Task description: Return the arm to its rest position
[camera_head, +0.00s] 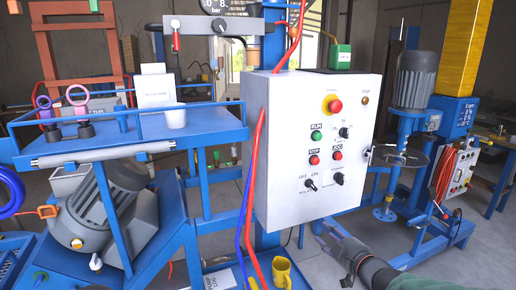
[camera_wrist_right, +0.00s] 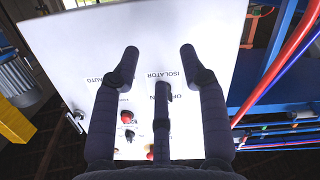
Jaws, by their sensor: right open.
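My right gripper (camera_head: 338,243) is at the lower middle of the head view, below and to the right of the white control box (camera_head: 268,150). In the wrist view its dark fingers (camera_wrist_right: 157,70) are spread apart with nothing between them. The box panel (camera_wrist_right: 200,30) lies beyond the fingers there, seen upside down, with the ISOLATOR label showing. On the panel in the head view are a green RUN button (camera_head: 316,135), red buttons, an emergency stop (camera_head: 335,105) and black selector knobs. My left gripper is not in view.
A blue frame with a shelf (camera_head: 150,125) and a grey motor (camera_head: 105,210) stand at the left. Red and blue hoses (camera_head: 252,180) hang along the box. A yellow mug (camera_head: 282,272) sits below it. A blue mixer with a grey motor (camera_head: 415,78) and round disc stands at the right.

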